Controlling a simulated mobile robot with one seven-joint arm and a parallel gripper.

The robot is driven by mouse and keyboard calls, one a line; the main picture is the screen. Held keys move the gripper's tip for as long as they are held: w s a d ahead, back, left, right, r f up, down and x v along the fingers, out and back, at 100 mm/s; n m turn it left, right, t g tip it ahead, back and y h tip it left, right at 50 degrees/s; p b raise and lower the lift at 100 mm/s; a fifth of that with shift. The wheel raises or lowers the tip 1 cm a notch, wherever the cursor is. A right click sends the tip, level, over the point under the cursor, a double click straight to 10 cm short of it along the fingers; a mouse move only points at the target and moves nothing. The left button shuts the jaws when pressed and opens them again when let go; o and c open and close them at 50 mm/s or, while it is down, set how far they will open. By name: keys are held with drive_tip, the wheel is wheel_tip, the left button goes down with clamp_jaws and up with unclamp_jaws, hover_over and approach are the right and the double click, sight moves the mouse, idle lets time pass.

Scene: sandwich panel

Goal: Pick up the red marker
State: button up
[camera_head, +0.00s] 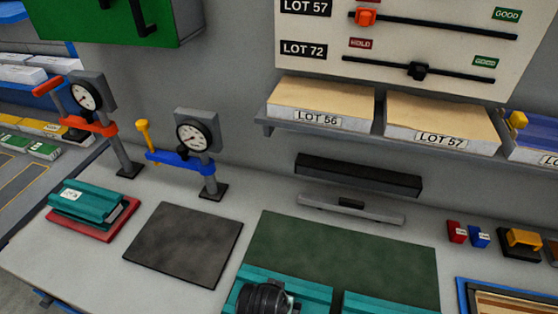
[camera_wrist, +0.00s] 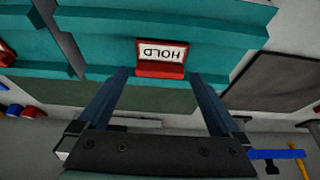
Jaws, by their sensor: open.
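A red marker with a white HOLD label (camera_wrist: 161,58) sits on a teal panel (camera_wrist: 225,22) in the wrist view. My gripper (camera_wrist: 160,74) is open, with one finger on each side of the marker in the picture; I cannot tell how far above it the fingertips are. In the head view, the dark end of my arm is over the teal panel (camera_head: 318,291) at the bottom and hides most of the marker. A small red block (camera_head: 457,231) stands beside a blue block (camera_head: 479,237) on the bench at right.
A green mat (camera_head: 340,252) lies behind the panels, with a dark mat (camera_head: 185,243) to its left. Two dial gauges (camera_head: 195,137) stand at the back left. A grey bar (camera_head: 350,208) and a shelf of LOT boxes (camera_head: 320,105) are at the back.

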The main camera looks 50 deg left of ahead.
drive_tip(key=shift+x, duration=1.45)
drive_tip(key=c, duration=1.1)
